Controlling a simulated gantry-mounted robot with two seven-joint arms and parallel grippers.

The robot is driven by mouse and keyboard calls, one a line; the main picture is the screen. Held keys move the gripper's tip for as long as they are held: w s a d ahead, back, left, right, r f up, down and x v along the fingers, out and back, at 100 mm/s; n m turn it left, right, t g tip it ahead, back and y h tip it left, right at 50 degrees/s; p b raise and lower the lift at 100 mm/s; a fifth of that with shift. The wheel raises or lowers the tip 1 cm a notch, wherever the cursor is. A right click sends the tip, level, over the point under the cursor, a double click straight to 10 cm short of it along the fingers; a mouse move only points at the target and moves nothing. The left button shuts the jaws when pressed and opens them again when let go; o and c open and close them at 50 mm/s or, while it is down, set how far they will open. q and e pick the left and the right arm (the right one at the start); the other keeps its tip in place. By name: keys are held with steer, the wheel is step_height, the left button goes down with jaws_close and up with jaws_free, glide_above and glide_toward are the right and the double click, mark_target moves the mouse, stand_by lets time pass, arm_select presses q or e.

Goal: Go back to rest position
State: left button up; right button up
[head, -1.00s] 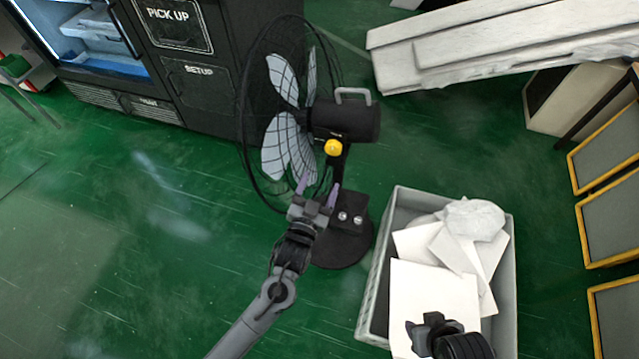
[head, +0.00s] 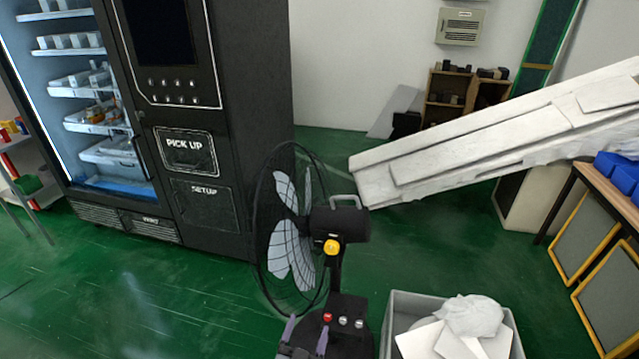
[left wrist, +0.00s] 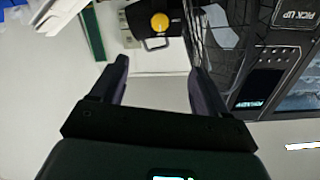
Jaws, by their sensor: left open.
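My left gripper (head: 306,335) shows at the bottom edge of the head view, in front of the black fan's base. Its two purple-grey fingers point up and stand apart, with nothing between them. In the left wrist view the same gripper (left wrist: 158,72) is open and empty. The fan (head: 345,226) stands upright on the green floor, with a grey handle, a yellow knob (head: 332,247) and a red knob (head: 327,317) on its base. The yellow knob also shows in the left wrist view (left wrist: 159,22), beyond the fingertips. My right gripper is out of view.
A black vending machine (head: 240,120) stands at the left. A grey crate (head: 390,325) with white sheets is right of the fan. A long white beam (head: 500,130) slants in from the right. Green floor (head: 130,290) is clear at the lower left.

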arm_select(q)
steer(key=s+a+f+n+g+y+p, duration=0.1)
steer(key=s+a+f+g, duration=0.1)
steer(key=s+a+f, duration=0.4)
steer(key=s+a+f+n+g+y+p, duration=0.1)
steer(key=s+a+f+n+g+y, duration=0.15)
steer(key=s, duration=0.55)
steer(key=s+a+r+g+p, duration=0.1)
steer(key=s+a+r+g, duration=0.3)
steer(key=s, duration=0.5)
steer(key=s+a+r+g+p, duration=0.1)
steer(key=s+a+r+g, duration=0.2)
steer(key=s+a+g, duration=0.4)
step_height(320, 180, up, 36)
steer(key=s+t+p, duration=0.1)
steer(key=p, duration=3.5)
steer(key=shift+d+r+t+y+p, duration=0.2)
steer(key=shift+d+t+y+p, duration=0.1)
steer(key=shift+t+y+p, duration=0.05)
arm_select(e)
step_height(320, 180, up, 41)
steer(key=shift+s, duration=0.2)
arm_select(q)
steer(key=shift+s, duration=0.1)
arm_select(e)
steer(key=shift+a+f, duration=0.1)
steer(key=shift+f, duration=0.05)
